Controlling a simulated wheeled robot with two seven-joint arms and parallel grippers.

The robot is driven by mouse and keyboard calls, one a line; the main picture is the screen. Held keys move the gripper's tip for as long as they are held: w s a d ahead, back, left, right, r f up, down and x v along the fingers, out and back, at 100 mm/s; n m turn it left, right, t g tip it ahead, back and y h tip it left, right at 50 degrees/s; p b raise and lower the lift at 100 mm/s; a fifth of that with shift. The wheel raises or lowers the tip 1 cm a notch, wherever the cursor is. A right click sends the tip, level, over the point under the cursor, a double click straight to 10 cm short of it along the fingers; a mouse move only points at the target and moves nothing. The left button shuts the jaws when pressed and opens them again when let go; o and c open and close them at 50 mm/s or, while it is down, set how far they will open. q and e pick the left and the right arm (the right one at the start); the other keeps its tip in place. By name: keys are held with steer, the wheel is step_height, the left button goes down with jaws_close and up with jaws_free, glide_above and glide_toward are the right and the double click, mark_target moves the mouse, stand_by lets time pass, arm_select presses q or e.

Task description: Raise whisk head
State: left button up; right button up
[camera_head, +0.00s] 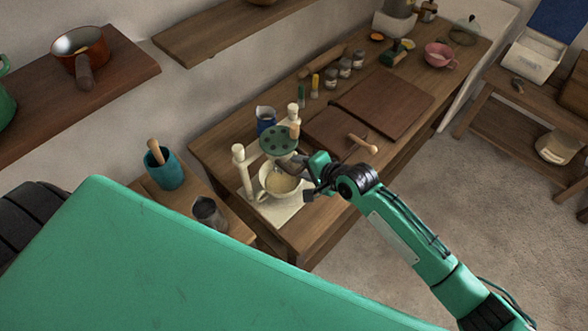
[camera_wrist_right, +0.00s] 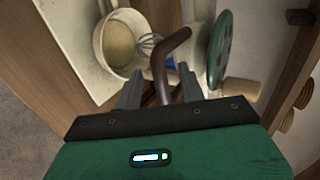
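The whisk stand has a cream base (camera_head: 283,214), two cream posts and a green disc with holes (camera_head: 278,141), which also shows edge-on in the wrist view (camera_wrist_right: 218,50). A cream bowl (camera_head: 268,196) with pale yellow contents stands on the base. In the wrist view the wire whisk head (camera_wrist_right: 148,43) is at the bowl's rim, partly hidden by a bent brown handle (camera_wrist_right: 174,45). My right gripper (camera_head: 309,181) is beside the bowl and disc. Its fingers (camera_wrist_right: 160,76) are apart, with the handle between them and gaps on both sides. My left gripper is not in view.
A blue jug (camera_head: 266,120) stands behind the disc. Dark boards (camera_head: 385,103) and a rolling pin-like wooden piece (camera_head: 362,144) lie to the right. A teal crock (camera_head: 165,172) and a metal cup (camera_head: 210,213) stand on the left. A shelf hangs above.

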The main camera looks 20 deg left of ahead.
steer(key=shift+d+r+p, duration=0.25)
steer(key=shift+p, duration=0.05)
steer(key=p+v, duration=0.1)
steer(key=v, duration=0.5)
steer(key=shift+s, duration=0.15)
steer(key=shift+d, duration=0.1)
stand_by(0.3)
